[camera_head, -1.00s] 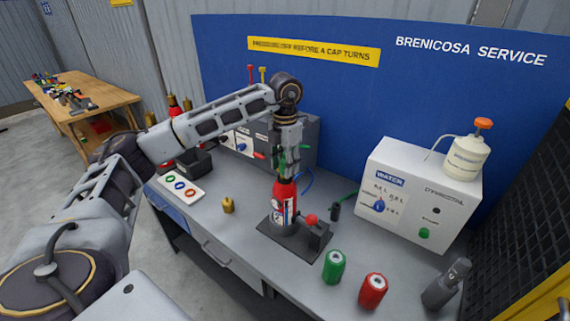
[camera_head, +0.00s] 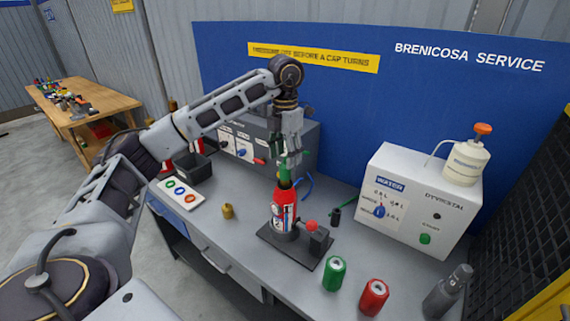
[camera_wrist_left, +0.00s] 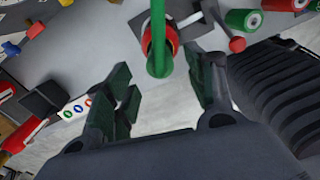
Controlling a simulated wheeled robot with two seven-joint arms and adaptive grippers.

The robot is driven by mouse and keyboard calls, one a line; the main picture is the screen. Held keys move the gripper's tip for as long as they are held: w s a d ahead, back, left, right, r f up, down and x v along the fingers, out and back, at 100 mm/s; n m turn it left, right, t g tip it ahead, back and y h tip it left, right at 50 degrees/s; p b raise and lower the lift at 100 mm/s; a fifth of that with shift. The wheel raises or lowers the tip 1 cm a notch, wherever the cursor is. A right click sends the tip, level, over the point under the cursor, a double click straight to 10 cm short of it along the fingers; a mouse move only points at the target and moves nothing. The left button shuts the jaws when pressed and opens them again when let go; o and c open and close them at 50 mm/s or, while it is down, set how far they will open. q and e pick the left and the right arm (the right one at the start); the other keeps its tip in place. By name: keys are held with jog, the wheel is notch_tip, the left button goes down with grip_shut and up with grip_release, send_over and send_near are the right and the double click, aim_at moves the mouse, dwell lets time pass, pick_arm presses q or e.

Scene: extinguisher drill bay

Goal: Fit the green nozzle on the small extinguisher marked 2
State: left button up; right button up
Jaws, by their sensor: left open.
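The small red extinguisher marked 2 (camera_head: 284,212) stands upright in a dark holder on the bench. The green nozzle (camera_head: 284,174) stands on its top, in line with its neck. In the left wrist view the green nozzle (camera_wrist_left: 159,40) rises from the red extinguisher top; how firmly it is seated I cannot tell. My left gripper (camera_head: 291,158) is just above and beside the nozzle, pointing down. In the left wrist view my left gripper (camera_wrist_left: 165,92) is open, its fingers apart with nothing held between them. My right gripper is not in view.
A red-knobbed block (camera_head: 313,235) adjoins the holder. A brass fitting (camera_head: 227,211), green canister (camera_head: 334,274), red canister (camera_head: 374,297) and grey cylinder (camera_head: 446,292) stand on the bench. The white water machine (camera_head: 415,205) is right; a grey control box (camera_head: 250,145) is behind.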

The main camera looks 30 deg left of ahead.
pick_arm(q)
notch_tip(320, 180, up, 6)
jog(key=shift+r, duration=0.2)
dwell(0.5)
jog(key=shift+s, duration=0.1)
dwell(1.3)
